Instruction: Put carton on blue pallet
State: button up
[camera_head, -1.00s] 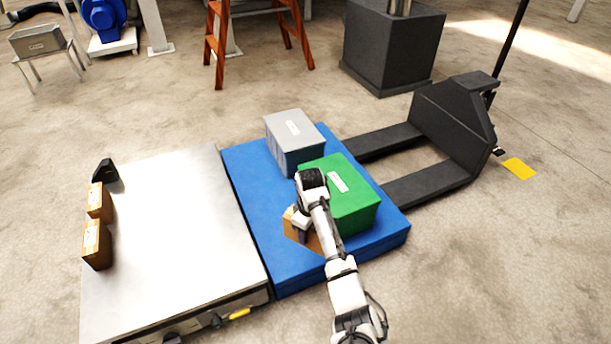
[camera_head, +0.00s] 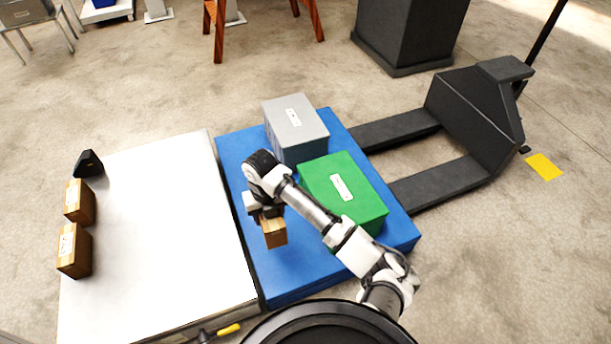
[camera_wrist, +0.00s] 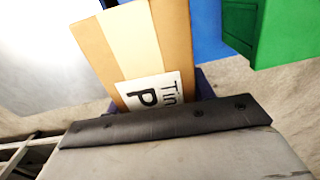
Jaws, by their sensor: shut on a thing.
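My gripper (camera_head: 264,208) is shut on a brown carton (camera_head: 274,232) over the left part of the blue pallet (camera_head: 285,280). I cannot tell whether the carton touches the pallet or hangs above it. In the wrist view the carton (camera_wrist: 130,45) fills the space before my gripper, its white label with black print partly hidden. Two more brown cartons stand on the left of the metal table: one farther back (camera_head: 80,202) and one nearer (camera_head: 74,251).
A green box (camera_head: 345,190) and a grey box (camera_head: 294,128) sit on the pallet, right of and behind my gripper. The metal table (camera_head: 165,225) adjoins the pallet's left side and is mostly bare. A black pallet jack (camera_head: 475,120) stands at the right.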

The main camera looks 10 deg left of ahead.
jog(key=shift+f+n, duration=0.3)
jog(key=shift+f, duration=0.05)
notch_tip(320, 180, down, 19)
jog(key=b, duration=0.4)
jog(key=shift+f, duration=0.15)
jog(key=shift+f+b, duration=0.15)
jog(key=shift+b, duration=0.15)
jog(key=o, duration=1.3)
notch_tip(320, 180, up, 12)
jog(key=p, duration=0.3)
